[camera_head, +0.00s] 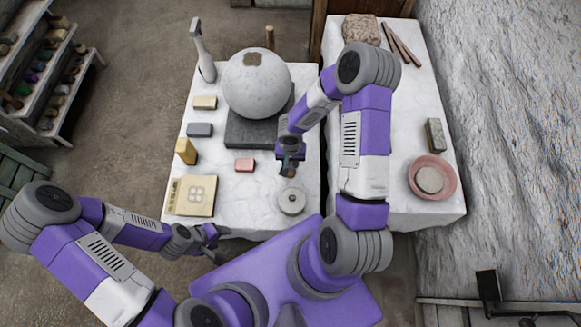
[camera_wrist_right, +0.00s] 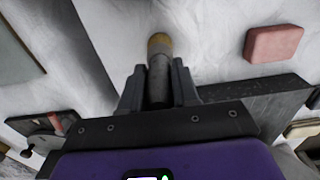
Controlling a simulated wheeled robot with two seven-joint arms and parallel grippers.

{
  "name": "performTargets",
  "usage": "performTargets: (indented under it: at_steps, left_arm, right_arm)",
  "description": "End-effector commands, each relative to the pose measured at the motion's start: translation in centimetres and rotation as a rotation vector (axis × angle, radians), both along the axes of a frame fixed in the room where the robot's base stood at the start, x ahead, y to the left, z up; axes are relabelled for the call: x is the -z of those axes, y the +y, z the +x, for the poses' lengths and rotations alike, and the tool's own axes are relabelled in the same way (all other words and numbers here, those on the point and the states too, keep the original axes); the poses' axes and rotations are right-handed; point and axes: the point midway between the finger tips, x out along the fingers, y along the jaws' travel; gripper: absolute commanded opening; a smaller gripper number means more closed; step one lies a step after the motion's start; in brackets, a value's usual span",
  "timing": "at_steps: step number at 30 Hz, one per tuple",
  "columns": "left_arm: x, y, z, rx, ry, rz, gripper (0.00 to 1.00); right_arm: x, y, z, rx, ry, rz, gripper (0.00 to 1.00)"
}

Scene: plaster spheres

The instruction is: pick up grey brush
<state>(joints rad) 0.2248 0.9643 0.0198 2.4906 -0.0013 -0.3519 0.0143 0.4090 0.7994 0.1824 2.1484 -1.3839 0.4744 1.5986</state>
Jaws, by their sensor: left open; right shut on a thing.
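The grey brush (camera_wrist_right: 159,76), a grey cylinder with a tan end, is between the fingers of my right gripper (camera_wrist_right: 158,88) in the right wrist view. The gripper is shut on it, and the tan end points away from the wrist. In the head view my right gripper (camera_head: 290,164) is over the white table, right of the pink block (camera_head: 244,165). Only the brush's small brownish end (camera_head: 290,173) shows there. My left gripper (camera_head: 211,240) is open and empty near the table's front edge.
A large plaster sphere (camera_head: 256,92) stands on a dark slab (camera_head: 248,134) behind my right gripper. A round white dish (camera_head: 292,208) is in front of it. A square tile (camera_head: 181,205) and small blocks lie left. A second table (camera_head: 395,110) with a pink bowl (camera_head: 452,184) stands right.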

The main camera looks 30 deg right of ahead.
Motion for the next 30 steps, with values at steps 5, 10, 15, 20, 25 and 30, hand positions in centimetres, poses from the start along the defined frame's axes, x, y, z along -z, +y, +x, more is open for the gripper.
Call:
performTargets:
  at_steps: [5, 10, 15, 20, 25, 30]
  left_arm:
    - [0.0, 0.0, 0.0, 0.000, 0.000, 0.000, 0.58]
    - [-0.6, 0.0, 0.0, 0.000, 0.000, 0.000, 0.58]
    - [-1.9, 0.0, 0.0, 0.000, 0.000, 0.000, 0.58]
    - [-2.9, 0.0, 0.0, 0.000, 0.000, 0.000, 0.58]
    - [-3.5, 0.0, 0.0, 0.000, 0.000, 0.000, 0.58]
    - [-3.5, 0.0, 0.0, 0.000, 0.000, 0.000, 0.58]
  right_arm:
    - [0.0, 0.0, 0.0, 0.000, 0.000, 0.000, 0.00]
    - [-1.4, 0.0, 0.0, 0.000, -0.002, -0.001, 0.00]
    - [-5.0, 0.0, 0.1, 0.000, -0.005, -0.002, 0.00]
    - [-8.0, 0.0, 0.0, 0.001, -0.003, -0.001, 0.00]
    - [-9.8, 0.0, 0.0, 0.000, -0.002, 0.000, 0.00]
    - [-10.1, 0.0, 0.0, -0.001, -0.001, 0.001, 0.00]
